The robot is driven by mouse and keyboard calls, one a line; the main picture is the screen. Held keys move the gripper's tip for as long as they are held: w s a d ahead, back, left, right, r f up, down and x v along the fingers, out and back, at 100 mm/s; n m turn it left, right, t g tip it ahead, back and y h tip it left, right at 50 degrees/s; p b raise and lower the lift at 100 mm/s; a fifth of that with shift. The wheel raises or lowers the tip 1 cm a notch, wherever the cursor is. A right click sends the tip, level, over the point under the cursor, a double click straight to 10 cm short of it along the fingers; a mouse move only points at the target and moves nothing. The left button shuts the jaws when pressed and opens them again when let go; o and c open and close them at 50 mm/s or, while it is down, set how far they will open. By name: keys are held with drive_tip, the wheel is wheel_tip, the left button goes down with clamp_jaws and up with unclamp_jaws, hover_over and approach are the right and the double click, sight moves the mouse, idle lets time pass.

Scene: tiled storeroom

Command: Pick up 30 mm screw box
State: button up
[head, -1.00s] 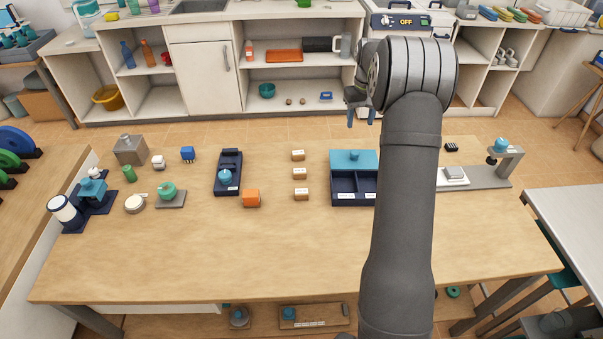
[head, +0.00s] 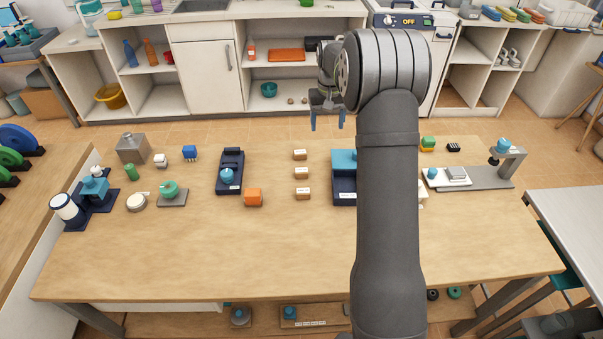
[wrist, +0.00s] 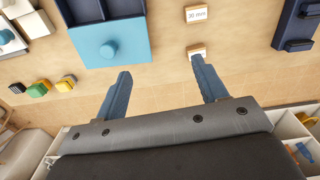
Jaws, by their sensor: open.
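The 30 mm screw box (wrist: 196,14) is a small brown box whose white label reads "30 mm" in the wrist view. It matches the middle box (head: 302,173) of a column of three on the wooden table in the head view. The far box (head: 300,154) of that column shows in the wrist view (wrist: 197,50), partly hidden behind the right finger. My gripper (head: 328,120) is open and empty, beyond the table's far edge and above it in the head view. Its blue fingers (wrist: 160,68) point toward the table, apart from the 30 mm box.
A dark box with a blue lid (head: 344,160) stands right of the column, partly behind my arm. A dark blue holder (head: 230,158) and an orange block (head: 253,197) stand left. The table's front (head: 240,255) is clear.

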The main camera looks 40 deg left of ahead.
hover_over(302, 170)
drive_tip(key=shift+m, duration=0.4)
wheel_tip(302, 170, down, 11)
drive_tip(key=shift+s+f, duration=0.1)
drive_tip(key=shift+a+f, duration=0.1)
drive_tip(key=shift+f, duration=3.1)
drive_tip(key=c, duration=1.1)
drive_tip(key=shift+r, duration=0.15)
